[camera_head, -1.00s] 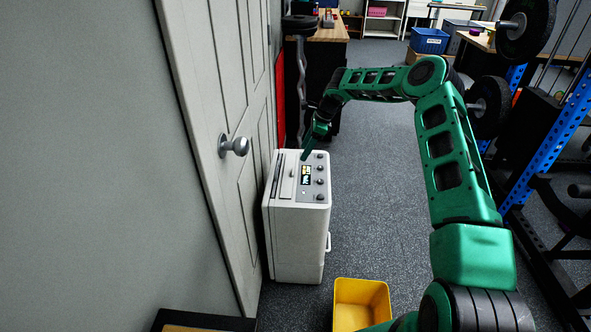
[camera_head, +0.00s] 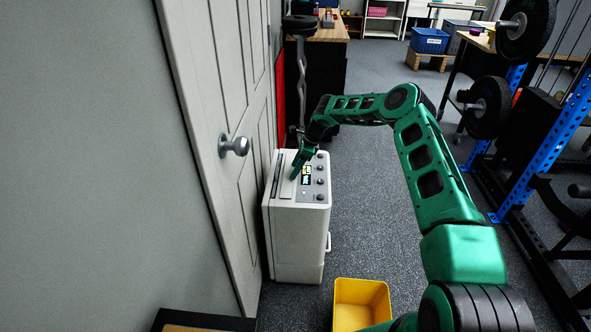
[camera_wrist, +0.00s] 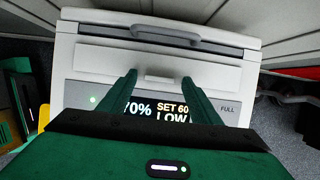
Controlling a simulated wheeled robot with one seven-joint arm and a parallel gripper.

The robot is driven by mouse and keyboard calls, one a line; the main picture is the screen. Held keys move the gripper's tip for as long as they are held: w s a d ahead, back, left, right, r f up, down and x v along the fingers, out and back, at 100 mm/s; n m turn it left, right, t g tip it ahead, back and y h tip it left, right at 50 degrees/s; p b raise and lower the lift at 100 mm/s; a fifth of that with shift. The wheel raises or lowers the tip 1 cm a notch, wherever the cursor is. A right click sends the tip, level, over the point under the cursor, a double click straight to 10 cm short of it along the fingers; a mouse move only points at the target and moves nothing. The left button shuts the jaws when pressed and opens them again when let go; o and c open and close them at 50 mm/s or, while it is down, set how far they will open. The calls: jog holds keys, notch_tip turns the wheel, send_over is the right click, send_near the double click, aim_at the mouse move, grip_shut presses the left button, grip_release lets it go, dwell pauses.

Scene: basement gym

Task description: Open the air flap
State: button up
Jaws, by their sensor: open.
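A white appliance (camera_head: 297,242) stands on the floor against the door. Its top has a pale flat panel (camera_head: 286,188) that looks like the air flap, lying flat, with a dark slot (camera_head: 276,172) along its left side. In the wrist view the flat panel (camera_wrist: 97,58) lies beyond a lit display (camera_wrist: 170,108), below a grey raised bar (camera_wrist: 165,36). My gripper (camera_head: 295,177) is above the appliance top, pointing down at it.
The door with its knob (camera_head: 234,146) is close on the left. A yellow bin (camera_head: 361,303) stands on the floor in front of the appliance. A weight rack (camera_head: 552,135) stands on the right. The floor between is clear.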

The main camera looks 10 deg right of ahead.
aim_at(288, 172)
jog(key=c, duration=1.1)
jog(key=shift+r, duration=0.1)
jog(key=shift+o, duration=0.3)
jog(key=shift+w+a+r+g+h, duration=0.3)
jog(key=shift+a+r+h, duration=0.2)
jog(key=shift+h, duration=0.5)
jog(key=shift+w+a+r+g+h, duration=0.3)
jog(key=shift+a+h, duration=0.2)
jog(key=shift+h, duration=0.4)
jog(key=shift+w+a+r+g+h, duration=0.15)
jog(key=shift+a+r+h, duration=0.25)
jog(key=shift+h, duration=0.5)
